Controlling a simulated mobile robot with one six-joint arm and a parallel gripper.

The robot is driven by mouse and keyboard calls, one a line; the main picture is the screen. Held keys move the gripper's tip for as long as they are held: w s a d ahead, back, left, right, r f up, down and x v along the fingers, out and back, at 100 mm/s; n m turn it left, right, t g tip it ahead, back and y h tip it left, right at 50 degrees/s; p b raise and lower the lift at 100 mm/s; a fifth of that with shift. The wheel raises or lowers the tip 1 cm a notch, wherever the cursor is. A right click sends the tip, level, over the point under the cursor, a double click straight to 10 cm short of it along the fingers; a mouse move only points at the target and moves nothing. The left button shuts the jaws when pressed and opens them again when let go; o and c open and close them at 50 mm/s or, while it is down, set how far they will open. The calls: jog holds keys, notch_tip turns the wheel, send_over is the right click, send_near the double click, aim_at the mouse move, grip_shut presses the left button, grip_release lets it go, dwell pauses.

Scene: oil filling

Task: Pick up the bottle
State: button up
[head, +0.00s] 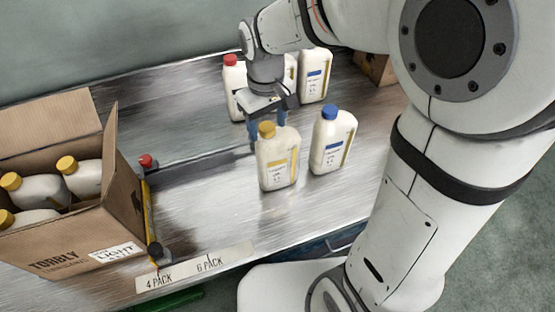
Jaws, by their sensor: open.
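A white bottle with a yellow cap (278,163) stands upright at the middle of the metal table. A white bottle with a blue cap (332,142) stands upright to its right. My gripper (260,132) is open, pointing down just behind the yellow-capped bottle, with its fingers partly hidden by that bottle's cap. I cannot tell whether they touch it. A red-capped bottle (233,88) and another white bottle (315,78) stand farther back, partly hidden by my gripper and arm.
A cardboard box (68,238) at the left holds several yellow-capped bottles. A yellow rail with a red knob (146,161) runs beside the box. Another cardboard box (374,68) is at the back right.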

jog(key=shift+c, duration=0.2)
grip_shut()
dwell(0.3)
jog(key=shift+w+r, duration=0.1)
